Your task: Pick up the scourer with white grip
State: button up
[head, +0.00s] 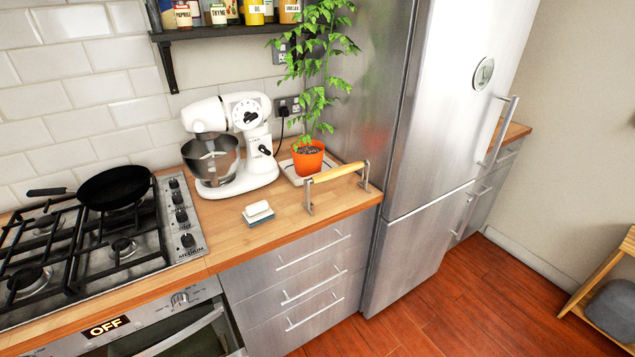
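The scourer with white grip (258,213) lies on the wooden worktop (225,237), near its front edge and just right of the hob. Its white grip is on top and a dark blue-grey pad shows beneath. Nothing touches it from above. My gripper is not in view.
A white stand mixer (233,145) stands behind the scourer. A wooden bar on metal legs (337,174) and a potted plant (308,158) on a tray are to the right. A hob (120,246) with a black pan (113,187) is left. Bare worktop surrounds the scourer.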

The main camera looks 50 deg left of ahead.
aim_at(259, 212)
jog(key=i, duration=1.45)
jog(key=u, duration=3.55)
jog(key=i, duration=1)
